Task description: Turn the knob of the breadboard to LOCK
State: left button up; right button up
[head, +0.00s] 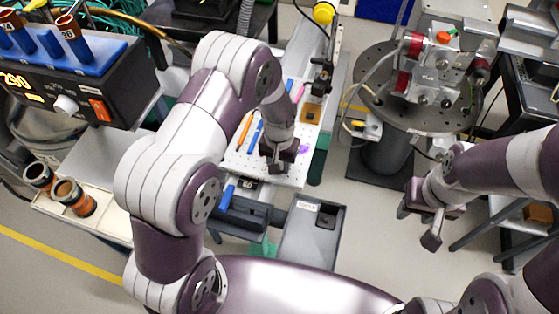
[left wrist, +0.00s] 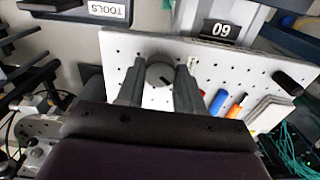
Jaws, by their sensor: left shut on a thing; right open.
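The breadboard (head: 240,162) is a white plate with rows of holes. It fills the upper part of the left wrist view (left wrist: 235,68). Its round grey knob (left wrist: 160,75) has a dark pointer line slanting to the lower right in that view. My left gripper (left wrist: 159,80) is shut on the knob, one finger on each side. In the head view my left gripper (head: 280,158) covers the knob. A small label stands beside the right finger, too small to read. My right gripper (head: 420,220) is open and empty, away from the breadboard.
Coloured pens or tools lie on the breadboard, including an orange one (left wrist: 237,107) and a blue one (left wrist: 218,101). A grey bin (head: 300,240) stands in front. A round perforated table (head: 385,110) with an instrument is at right. A black control box (head: 125,85) is at left.

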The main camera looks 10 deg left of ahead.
pick_arm(q)
jog(key=m, duration=0.5)
jog(key=shift+w+r+m+p, duration=0.1)
jog(key=shift+r+m+p, duration=0.05)
jog(key=shift+m+p, duration=0.2)
jog(key=shift+w+m, duration=0.1)
jog(key=shift+m, duration=2.15)
jog(key=o, duration=0.9)
jog(key=shift+o, duration=0.7)
jog(key=shift+a, duration=0.1)
notch_tip(320, 180, up, 13)
jog(key=b, duration=0.1)
jog(key=shift+f, duration=0.2)
